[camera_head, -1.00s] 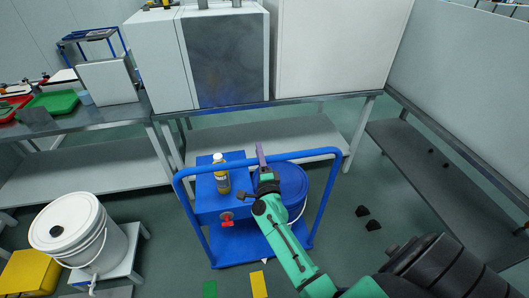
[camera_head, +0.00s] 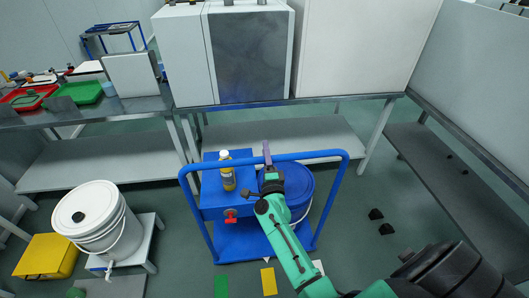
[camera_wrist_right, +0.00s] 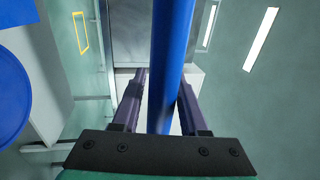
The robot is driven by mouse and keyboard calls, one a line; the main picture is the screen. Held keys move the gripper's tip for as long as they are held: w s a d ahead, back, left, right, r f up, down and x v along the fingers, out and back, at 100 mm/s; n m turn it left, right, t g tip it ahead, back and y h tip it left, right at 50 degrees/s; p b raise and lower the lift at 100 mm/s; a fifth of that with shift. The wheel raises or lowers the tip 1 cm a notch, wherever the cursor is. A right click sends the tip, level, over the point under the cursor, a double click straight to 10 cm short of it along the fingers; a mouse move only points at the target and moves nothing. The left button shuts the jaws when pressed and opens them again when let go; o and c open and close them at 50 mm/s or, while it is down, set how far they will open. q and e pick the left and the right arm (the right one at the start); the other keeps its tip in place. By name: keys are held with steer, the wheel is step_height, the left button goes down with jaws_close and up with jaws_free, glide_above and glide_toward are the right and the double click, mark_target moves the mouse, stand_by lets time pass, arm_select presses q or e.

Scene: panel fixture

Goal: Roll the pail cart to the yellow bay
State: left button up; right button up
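The blue pail cart (camera_head: 318,228) stands in front of the work table, with a raised tubular handle. It carries a blue pail (camera_head: 303,188) on its right, partly behind my right arm, and a blue box (camera_head: 209,197) with a red knob on its left. My right gripper (camera_head: 267,155) is at the handle's top bar. In the right wrist view the blue bar (camera_wrist_right: 170,60) runs between the two purple fingers (camera_wrist_right: 158,105), closed about it. A yellow outlined rectangle (camera_wrist_right: 80,33) shows there, possibly the yellow bay. My left gripper is out of view.
A white bucket (camera_head: 97,220) on a low stand and a yellow bin (camera_head: 47,257) are at left. Green (camera_head: 221,285) and yellow (camera_head: 268,281) floor marks lie in front. Small black pieces (camera_head: 381,221) lie right. Shelving flanks the right.

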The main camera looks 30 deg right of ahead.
steer(key=shift+o, duration=0.6)
steer(key=b+v, duration=0.2)
steer(key=v, duration=1.2)
steer(key=shift+s+b, duration=0.25)
steer(key=shift+b, duration=0.1)
steer(key=shift+f, duration=0.1)
